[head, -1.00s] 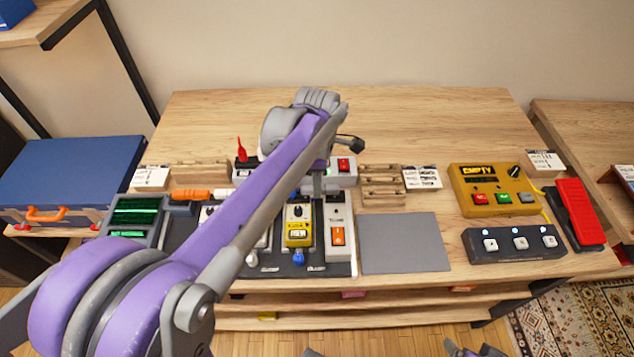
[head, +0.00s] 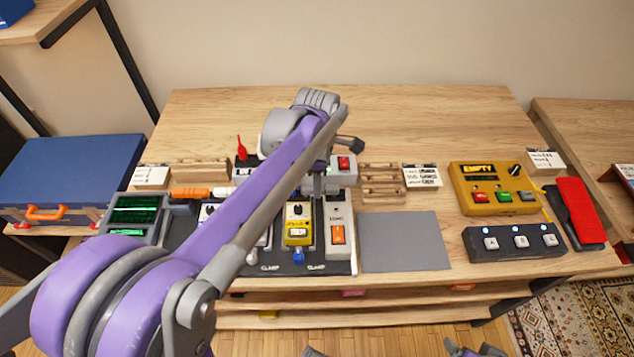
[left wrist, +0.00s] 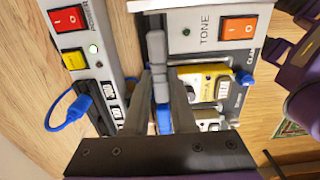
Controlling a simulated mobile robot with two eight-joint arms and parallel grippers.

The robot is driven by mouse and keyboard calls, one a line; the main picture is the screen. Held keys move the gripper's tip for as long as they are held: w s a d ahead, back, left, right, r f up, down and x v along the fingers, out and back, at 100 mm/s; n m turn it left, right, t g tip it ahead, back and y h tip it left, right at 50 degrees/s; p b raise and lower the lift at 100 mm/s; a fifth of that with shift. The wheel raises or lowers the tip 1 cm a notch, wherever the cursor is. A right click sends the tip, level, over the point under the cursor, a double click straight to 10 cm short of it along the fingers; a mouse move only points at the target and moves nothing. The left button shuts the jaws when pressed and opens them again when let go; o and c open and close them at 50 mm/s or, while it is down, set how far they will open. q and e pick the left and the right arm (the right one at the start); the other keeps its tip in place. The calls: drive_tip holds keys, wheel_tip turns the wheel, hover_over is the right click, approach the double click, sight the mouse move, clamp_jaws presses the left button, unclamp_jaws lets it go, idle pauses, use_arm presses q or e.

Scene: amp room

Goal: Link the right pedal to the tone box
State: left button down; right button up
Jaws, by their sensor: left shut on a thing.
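The tone box (head: 337,235) is white with an orange switch and stands at the right end of the pedalboard. It also shows at the top of the left wrist view (left wrist: 205,42). A yellow pedal (head: 298,212) stands just left of it and shows in the left wrist view (left wrist: 203,84). My left gripper (head: 318,180) is over the board, behind these two. In the left wrist view it is shut on a small grey and blue plug (left wrist: 157,52), beside the tone box's edge. Whether the plug touches a socket, I cannot tell. My right gripper is not clearly seen.
A power box (head: 343,170) with a red switch stands behind the pedals; a blue cable (left wrist: 70,112) hangs by it. A grey mat (head: 405,242) lies bare to the right. Beyond are a yellow unit (head: 493,190), a footswitch (head: 515,242) and a red pedal (head: 580,210). My arm hides other pedals.

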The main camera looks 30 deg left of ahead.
use_arm(q)
drive_tip(key=shift+c, duration=1.3)
unclamp_jaws()
drive_tip(key=shift+r+p, duration=2.45)
drive_tip(key=shift+r, duration=1.05)
drive_tip(key=shift+s, duration=0.1)
